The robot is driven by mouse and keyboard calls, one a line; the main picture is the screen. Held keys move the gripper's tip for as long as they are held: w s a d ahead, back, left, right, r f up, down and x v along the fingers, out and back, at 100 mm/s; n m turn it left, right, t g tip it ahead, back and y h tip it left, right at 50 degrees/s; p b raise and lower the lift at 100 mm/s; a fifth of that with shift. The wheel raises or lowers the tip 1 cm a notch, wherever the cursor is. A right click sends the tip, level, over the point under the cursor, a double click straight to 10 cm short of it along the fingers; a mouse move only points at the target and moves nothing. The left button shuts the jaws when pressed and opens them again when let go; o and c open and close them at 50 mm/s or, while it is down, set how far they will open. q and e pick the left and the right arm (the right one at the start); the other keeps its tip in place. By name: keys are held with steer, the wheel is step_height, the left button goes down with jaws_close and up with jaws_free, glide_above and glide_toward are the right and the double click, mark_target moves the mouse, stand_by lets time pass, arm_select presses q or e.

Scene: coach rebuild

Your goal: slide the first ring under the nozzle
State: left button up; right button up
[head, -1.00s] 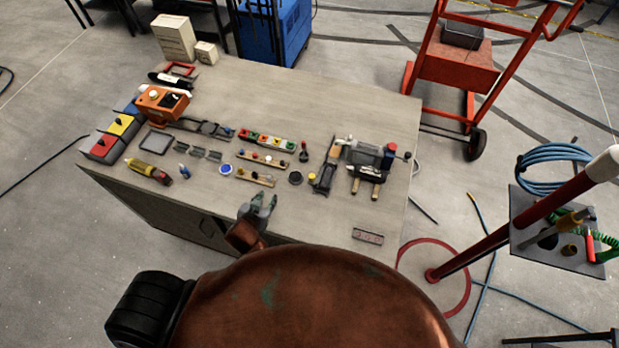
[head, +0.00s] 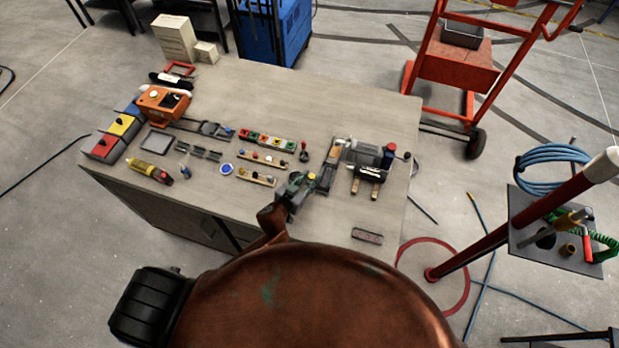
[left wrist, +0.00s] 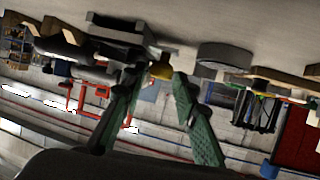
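My left gripper (head: 292,190) is low over the front of the workbench, just left of a dark upright fixture (head: 328,166). In the left wrist view its two green fingers (left wrist: 158,78) stand apart with a gap between the tips. A small yellow piece (left wrist: 160,68) shows in that gap, beyond the tips; in the head view the yellow piece (head: 311,176) sits at the fixture's near end. I cannot tell whether the fingers touch it. A round dark disc (left wrist: 225,57) lies beside the fingers. I cannot clearly identify the ring or the nozzle. My right gripper is not in view.
Small parts strips (head: 257,177) and a blue-white round piece (head: 226,169) lie to the left. A small marked plate (head: 367,235) lies at the front right, with bare bench around it.

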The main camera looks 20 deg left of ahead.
arm_select(q)
steer(key=shift+w, duration=0.15)
steer(key=shift+c, duration=0.3)
jaws_close()
